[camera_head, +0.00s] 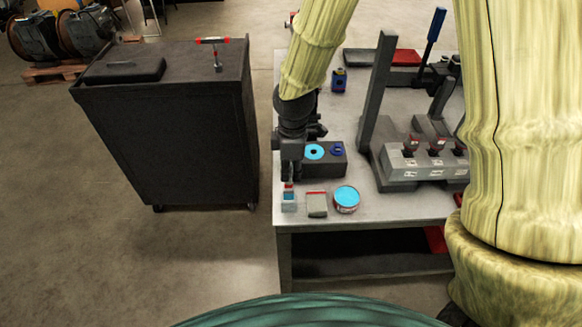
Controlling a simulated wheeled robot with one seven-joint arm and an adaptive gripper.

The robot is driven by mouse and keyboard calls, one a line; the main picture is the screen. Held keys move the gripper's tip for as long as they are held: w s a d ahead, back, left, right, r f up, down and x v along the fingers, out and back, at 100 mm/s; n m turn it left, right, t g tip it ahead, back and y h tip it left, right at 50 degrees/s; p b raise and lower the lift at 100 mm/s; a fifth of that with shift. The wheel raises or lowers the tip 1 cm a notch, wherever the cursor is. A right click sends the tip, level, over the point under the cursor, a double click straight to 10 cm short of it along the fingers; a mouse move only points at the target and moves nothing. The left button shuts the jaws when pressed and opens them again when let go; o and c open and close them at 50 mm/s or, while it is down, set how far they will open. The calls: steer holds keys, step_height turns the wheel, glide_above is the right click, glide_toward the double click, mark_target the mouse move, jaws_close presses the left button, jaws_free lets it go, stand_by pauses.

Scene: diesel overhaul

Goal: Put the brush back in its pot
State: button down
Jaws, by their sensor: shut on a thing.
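My gripper (290,175) is at the near left corner of the workbench, pointing down. It is shut on what seems to be the brush (288,186), of which only a small red bit shows below the fingers. The rest of the brush is hidden by the fingers. Directly below is a small pale container (289,207) with blue inside, which looks like the pot. The red bit is at or just above its rim; I cannot tell whether the brush tip is inside.
Beside the container are a grey block with a red top (316,204) and a round tin of blue (346,198). A dark block with blue rings (325,165) stands just behind. A grey fixture (420,165) fills the bench's right.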

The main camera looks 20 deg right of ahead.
mark_target(291, 189)
steer(key=shift+f+b, duration=1)
steer(key=shift+f, duration=1.4)
steer(key=c, duration=1.3)
jaws_free()
step_height(291, 189, up, 12)
steer(key=shift+s+d, duration=0.1)
steer(key=shift+d, duration=0.05)
